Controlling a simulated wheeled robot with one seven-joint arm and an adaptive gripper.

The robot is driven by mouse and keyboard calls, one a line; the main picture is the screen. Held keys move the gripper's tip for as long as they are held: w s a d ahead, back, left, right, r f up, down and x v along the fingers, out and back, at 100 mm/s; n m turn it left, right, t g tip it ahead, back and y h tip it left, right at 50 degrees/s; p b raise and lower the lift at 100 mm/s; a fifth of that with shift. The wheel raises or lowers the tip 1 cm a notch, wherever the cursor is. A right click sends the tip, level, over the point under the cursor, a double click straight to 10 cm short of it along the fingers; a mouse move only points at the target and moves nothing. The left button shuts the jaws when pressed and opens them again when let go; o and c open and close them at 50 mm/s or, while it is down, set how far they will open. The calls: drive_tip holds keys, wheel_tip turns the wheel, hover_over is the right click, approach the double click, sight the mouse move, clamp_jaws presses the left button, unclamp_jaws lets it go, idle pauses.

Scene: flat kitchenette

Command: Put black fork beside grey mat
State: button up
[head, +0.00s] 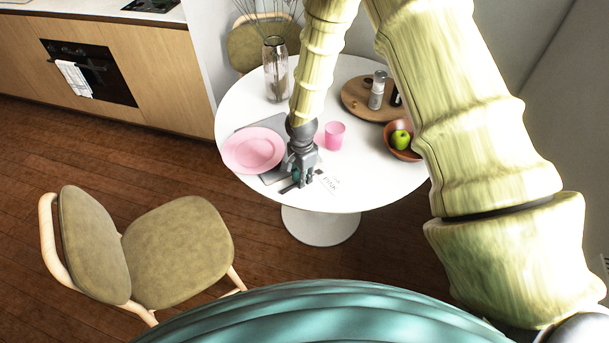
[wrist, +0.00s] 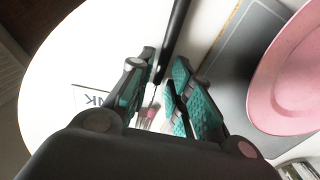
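The grey mat (wrist: 232,62) lies on the round white table, partly under a pink plate (wrist: 292,80). In the head view the mat (head: 272,178) shows at the plate's edge. A thin black utensil, probably the black fork (wrist: 176,38), runs beside the mat with a strip of white table between them. In the head view its dark end (head: 287,189) shows at my gripper (head: 301,184). In the wrist view my gripper (wrist: 164,62) points down with its teal-padded fingers apart, one on each side of the utensil.
A pink cup (head: 335,135), a glass vase (head: 275,70), a bowl with a green apple (head: 401,138) and a round wooden board (head: 358,98) stand farther back. A lettered card (wrist: 92,100) lies near my gripper. The table's front right is clear.

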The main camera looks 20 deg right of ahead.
drive_tip(key=shift+o, duration=0.4)
drive_tip(key=shift+r, duration=0.1)
drive_tip(key=shift+r+p, duration=0.35)
drive_tip(key=shift+r, duration=0.2)
wheel_tip(320, 180, up, 12)
drive_tip(key=b, duration=0.3)
drive_tip(key=shift+f+b, duration=0.2)
drive_tip(key=shift+b, duration=0.15)
